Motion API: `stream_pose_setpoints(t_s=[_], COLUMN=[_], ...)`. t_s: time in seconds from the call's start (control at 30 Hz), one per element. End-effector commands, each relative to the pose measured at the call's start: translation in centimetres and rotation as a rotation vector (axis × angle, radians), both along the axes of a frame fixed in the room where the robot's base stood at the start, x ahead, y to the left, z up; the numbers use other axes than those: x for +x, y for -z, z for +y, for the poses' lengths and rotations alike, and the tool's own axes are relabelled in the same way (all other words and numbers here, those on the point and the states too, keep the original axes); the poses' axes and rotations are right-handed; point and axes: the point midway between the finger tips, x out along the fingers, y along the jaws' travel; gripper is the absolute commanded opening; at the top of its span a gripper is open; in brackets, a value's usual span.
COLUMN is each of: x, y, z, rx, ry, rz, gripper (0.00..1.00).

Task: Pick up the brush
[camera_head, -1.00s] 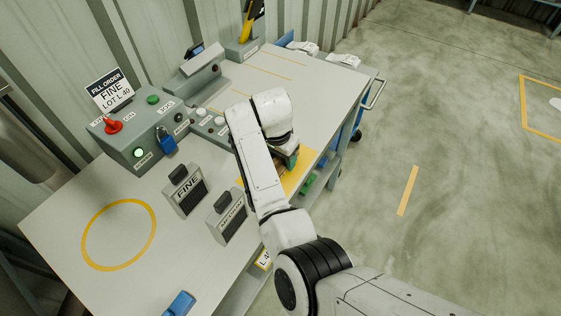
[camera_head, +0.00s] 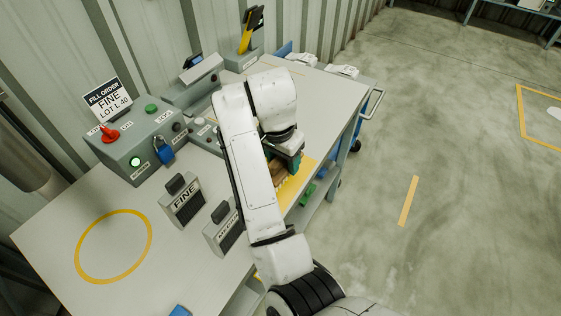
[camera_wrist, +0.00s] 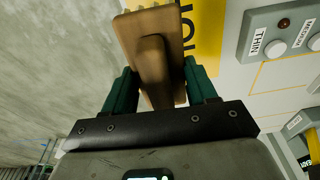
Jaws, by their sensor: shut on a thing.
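The brush (camera_wrist: 150,50) has a brown wooden block with a raised wooden grip; pale bristle tips show at its far edge in the wrist view. My gripper (camera_wrist: 157,68) has its two green fingers on either side of the grip, shut on it. In the head view, part of the brush (camera_head: 279,172) shows below my gripper (camera_head: 290,160), over the yellow mat (camera_head: 297,186) at the table's front edge. My wrist hides the rest of the brush. A small gap under the brush cannot be judged clearly.
Two grey blocks, one labelled FINE (camera_head: 184,204), stand left of my arm. A control box (camera_head: 140,150) with a blue padlock (camera_head: 163,150) stands behind them. A yellow ring (camera_head: 113,246) marks clear tabletop at left. Open floor lies right of the table.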

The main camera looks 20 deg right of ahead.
Motion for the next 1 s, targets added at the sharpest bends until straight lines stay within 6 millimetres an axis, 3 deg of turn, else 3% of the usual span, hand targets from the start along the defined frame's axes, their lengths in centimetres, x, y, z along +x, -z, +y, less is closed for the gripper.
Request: stream_pose_setpoints(t_s=[0.1,0.5,1.0], x=[-2.2,-7.4,-8.8], y=[-1.8,-3.8,-4.2], z=[0.9,2.3,2.6], rx=[0.002,0.002,0.000], ry=[-0.003,-0.002,0.000], rz=[-0.001,-0.001,0.000], gripper=[0.21,0.21,0.21])
